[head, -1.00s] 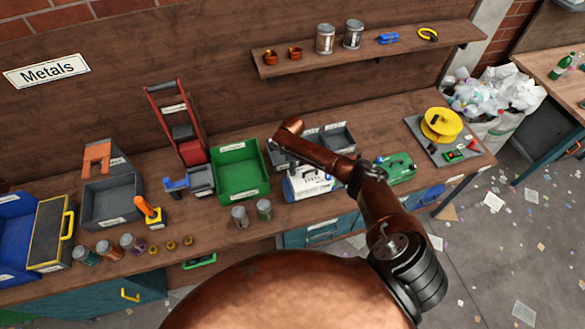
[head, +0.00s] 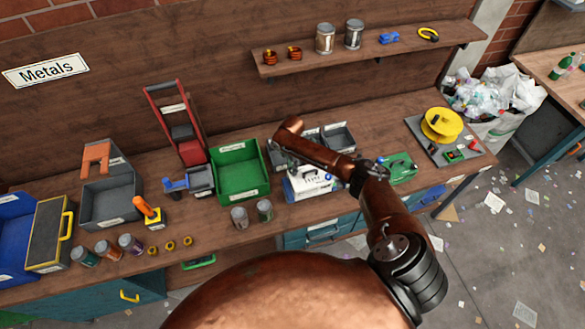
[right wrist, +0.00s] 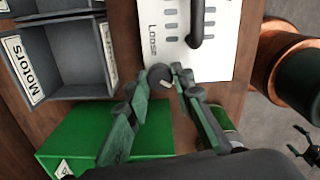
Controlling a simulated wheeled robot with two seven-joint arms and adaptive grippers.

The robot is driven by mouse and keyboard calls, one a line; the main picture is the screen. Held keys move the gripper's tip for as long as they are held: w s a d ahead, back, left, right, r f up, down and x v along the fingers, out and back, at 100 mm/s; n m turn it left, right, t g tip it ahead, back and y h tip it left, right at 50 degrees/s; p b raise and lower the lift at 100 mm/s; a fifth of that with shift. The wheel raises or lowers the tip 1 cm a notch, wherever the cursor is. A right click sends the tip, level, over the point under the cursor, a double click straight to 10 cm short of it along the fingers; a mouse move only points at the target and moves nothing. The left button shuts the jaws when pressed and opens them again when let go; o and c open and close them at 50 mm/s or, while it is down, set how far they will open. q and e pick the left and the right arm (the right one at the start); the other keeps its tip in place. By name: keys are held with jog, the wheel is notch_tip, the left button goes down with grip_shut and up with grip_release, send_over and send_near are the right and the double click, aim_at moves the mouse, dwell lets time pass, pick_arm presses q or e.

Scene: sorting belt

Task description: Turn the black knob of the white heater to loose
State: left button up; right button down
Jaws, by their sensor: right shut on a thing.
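The white heater (head: 308,184) stands on the bench in the head view, partly behind my right arm. The right wrist view shows its white panel (right wrist: 222,60) with the word "Loose", rows of dark slots and a dark handle (right wrist: 197,22). The black knob (right wrist: 159,75) sits at the panel's edge, close to the word "Loose". A pale mark on the knob lies on the side away from that word. My right gripper (right wrist: 163,80) is shut on the knob, with a fingertip on each side.
Grey bins, one labelled "Motors" (right wrist: 58,70), and a green bin (head: 240,172) stand beside the heater. Two jars (head: 264,210) stand near the bench's front edge. A green case (head: 400,168) and a grey board with a yellow spool (head: 441,124) are to the right.

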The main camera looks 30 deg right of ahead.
jog(key=c, duration=1.7)
grip_release()
jog(key=shift+o, duration=0.2)
jog(key=shift+r, duration=0.2)
notch_tip(320, 180, up, 12)
jog(key=shift+f, duration=0.2)
jog(key=shift+f, duration=0.1)
